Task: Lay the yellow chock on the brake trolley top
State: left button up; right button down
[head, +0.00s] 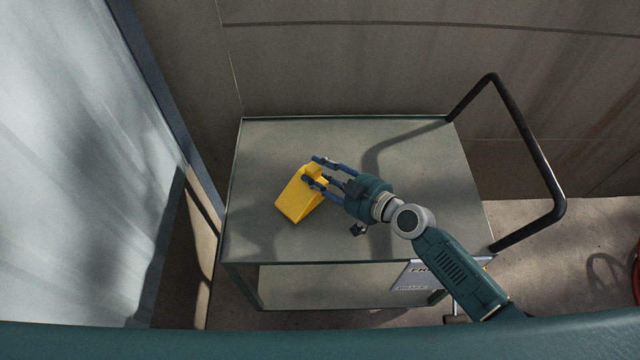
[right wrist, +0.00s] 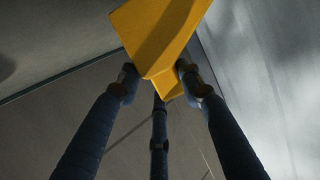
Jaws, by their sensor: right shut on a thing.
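The yellow chock (head: 299,198) is a wedge-shaped block over the left-middle part of the brake trolley top (head: 400,150). My right gripper (head: 312,171) is shut on the chock at its upper right end. In the right wrist view the chock (right wrist: 160,40) sits between the blue fingers (right wrist: 160,80) and extends beyond them. The trolley top is a flat grey-green surface with a thin rim. I cannot tell whether the chock touches the top or is a little above it. My left gripper is not in view.
A black tubular handle (head: 530,150) rises at the trolley's right end. A lower shelf (head: 330,284) shows beneath the top. A pale panel (head: 80,170) stands close on the left, and a panelled wall (head: 340,65) is behind. The top around the chock is clear.

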aim_at(327, 186)
jog(key=shift+w+f+b, duration=0.1)
jog(key=shift+f+b, duration=0.65)
jog(key=shift+f, duration=1.2)
jog(key=shift+f, duration=0.1)
jog(key=c, duration=1.2)
grip_release()
jog(key=shift+f, duration=0.1)
jog(key=shift+o, duration=0.2)
jog(key=shift+r, duration=0.2)
jog(key=b+v, duration=0.2)
jog(key=v, duration=1)
